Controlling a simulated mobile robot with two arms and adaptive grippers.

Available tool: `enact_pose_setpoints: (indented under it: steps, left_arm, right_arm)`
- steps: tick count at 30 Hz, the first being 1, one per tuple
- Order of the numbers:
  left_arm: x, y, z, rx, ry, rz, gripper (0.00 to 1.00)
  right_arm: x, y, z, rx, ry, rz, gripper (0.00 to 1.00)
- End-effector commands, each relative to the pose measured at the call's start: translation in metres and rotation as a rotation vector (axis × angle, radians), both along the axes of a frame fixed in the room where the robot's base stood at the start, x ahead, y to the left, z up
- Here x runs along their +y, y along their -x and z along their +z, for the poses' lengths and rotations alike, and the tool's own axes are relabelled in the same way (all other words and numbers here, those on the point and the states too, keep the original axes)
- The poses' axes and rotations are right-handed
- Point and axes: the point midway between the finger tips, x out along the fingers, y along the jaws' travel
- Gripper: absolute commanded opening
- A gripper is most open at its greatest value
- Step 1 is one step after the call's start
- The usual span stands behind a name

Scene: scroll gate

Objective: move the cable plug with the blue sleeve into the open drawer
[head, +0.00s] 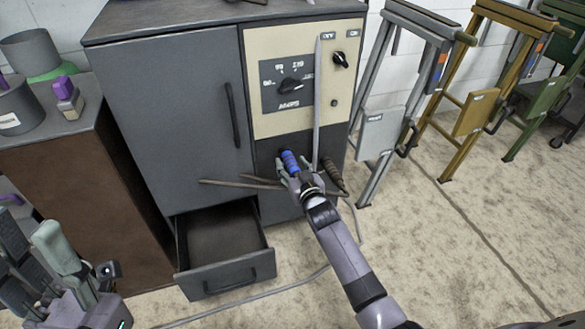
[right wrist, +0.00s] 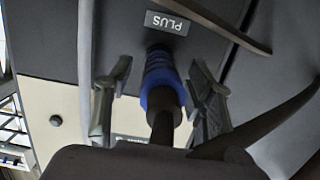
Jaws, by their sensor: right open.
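The cable plug with the blue sleeve (head: 290,160) sits at the lower front of the grey cabinet, beneath the control panel. In the right wrist view the blue plug (right wrist: 160,82) points at the cabinet face just below a label reading PLUS. My right gripper (head: 293,177) is open at the plug, with one finger on each side of it in the wrist view (right wrist: 160,95) and visible gaps to both. The open drawer (head: 222,240) is at the cabinet's lower left and looks empty. My left gripper (head: 60,265) is at the lower left; its finger state is unclear.
A second, dark plug (head: 333,172) sits right of the blue one. Dark cables or rods stick out around the plugs. A pale cable (head: 300,283) lies on the floor. A brown side cabinet (head: 80,210) stands left; grey and yellow frames (head: 475,100) stand right.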

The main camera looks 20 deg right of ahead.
Motion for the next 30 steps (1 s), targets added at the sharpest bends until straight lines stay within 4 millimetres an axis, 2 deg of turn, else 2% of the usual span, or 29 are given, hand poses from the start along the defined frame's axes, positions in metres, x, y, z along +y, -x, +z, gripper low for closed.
enact_pose_setpoints:
  steps: [8, 30]
  left_arm:
    - [0.0003, 0.0015, 0.0002, -0.008, 0.003, -0.001, 0.40]
    - [0.0000, 0.0011, -0.0002, -0.006, 0.002, -0.001, 0.40]
  right_arm:
    - [0.0003, -0.0009, -0.0001, 0.000, 0.000, 0.000, 0.49]
    - [0.0003, -0.0006, -0.0002, 0.000, 0.000, 0.000, 0.01]
